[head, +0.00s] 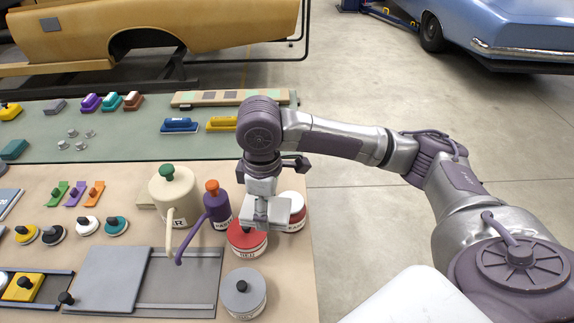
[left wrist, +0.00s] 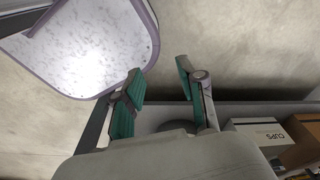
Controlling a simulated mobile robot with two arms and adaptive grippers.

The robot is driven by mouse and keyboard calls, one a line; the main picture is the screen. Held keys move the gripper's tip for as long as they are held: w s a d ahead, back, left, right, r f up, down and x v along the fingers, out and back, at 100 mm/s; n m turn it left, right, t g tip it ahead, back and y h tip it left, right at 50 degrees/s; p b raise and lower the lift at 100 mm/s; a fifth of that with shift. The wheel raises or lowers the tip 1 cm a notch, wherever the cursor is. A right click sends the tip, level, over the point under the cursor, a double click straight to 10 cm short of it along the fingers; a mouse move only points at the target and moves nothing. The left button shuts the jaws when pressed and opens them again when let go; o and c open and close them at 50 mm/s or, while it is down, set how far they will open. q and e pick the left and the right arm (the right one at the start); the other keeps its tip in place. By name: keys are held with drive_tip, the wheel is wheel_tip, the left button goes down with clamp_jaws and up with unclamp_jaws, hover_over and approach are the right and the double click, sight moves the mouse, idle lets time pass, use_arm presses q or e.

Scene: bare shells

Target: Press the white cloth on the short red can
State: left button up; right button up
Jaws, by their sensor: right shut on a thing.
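My right gripper (head: 265,200) is shut on a folded white cloth (head: 278,213), pointing down. The cloth is over the back edge of a short red can (head: 246,242) with a white label and hides part of its top. I cannot tell whether cloth and can touch. My left gripper (left wrist: 160,78), with teal finger pads, is open and empty in the left wrist view; it does not show in the head view.
A grey-topped can (head: 244,293) is in front. A purple oil can (head: 217,208) and a cream can (head: 172,190) stand left. Boxes (left wrist: 265,140) show in the left wrist view.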

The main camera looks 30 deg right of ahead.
drive_tip(key=w+d+n+p, duration=0.3)
drive_tip(key=w+n, duration=0.1)
drive_tip(key=n, duration=0.4)
use_arm(q)
wheel_tip(320, 180, up, 8)
drive_tip(key=p, duration=0.4)
use_arm(e)
drive_tip(key=n, duration=1.2)
approach(290, 195)
drive_tip(key=shift+s+a+f, duration=0.3)
drive_tip(key=shift+s+a, duration=0.3)
drive_tip(key=shift+s, duration=0.3)
use_arm(q)
wheel_tip(290, 195, down, 7)
drive_tip(key=s+a+b, duration=0.1)
drive_tip(key=b, duration=0.6)
drive_tip(key=shift+s, duration=0.25)
use_arm(e)
wheel_tip(290, 195, down, 6)
drive_tip(key=shift+r, duration=0.25)
use_arm(q)
drive_tip(key=shift+f, duration=0.25)
use_arm(e)
drive_tip(key=shift+f, duration=0.45)
use_arm(q)
drive_tip(key=shift+r+p, duration=0.3)
drive_tip(key=shift+r, duration=0.1)
use_arm(e)
drive_tip(key=shift+s+f, duration=0.1)
